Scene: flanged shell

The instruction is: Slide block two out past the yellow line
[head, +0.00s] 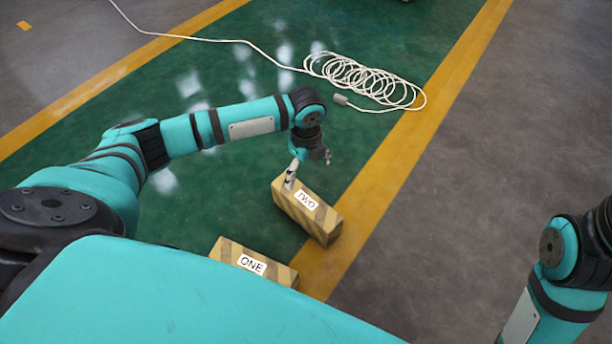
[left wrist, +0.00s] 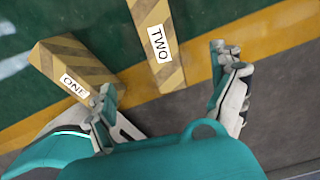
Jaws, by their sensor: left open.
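Block two (head: 322,218), a yellow-and-brown striped block labelled TWO, lies on the green floor with its near end over the yellow line (head: 382,180). In the left wrist view, block two (left wrist: 150,25) reaches across the line to about its grey-floor edge. My left gripper (head: 308,165) is open at the block's far end in the head view; one finger appears in front of that end. In the left wrist view, its fingers (left wrist: 163,70) are spread to either side of the block. I cannot tell whether they touch it. My right gripper is out of view.
Block one (head: 228,249), striped alike, lies nearer me and left of block two, partly hidden by my body. A coiled white cable (head: 365,80) lies on the green floor farther away, reaching the line. The grey floor (head: 480,150) right of the line is clear.

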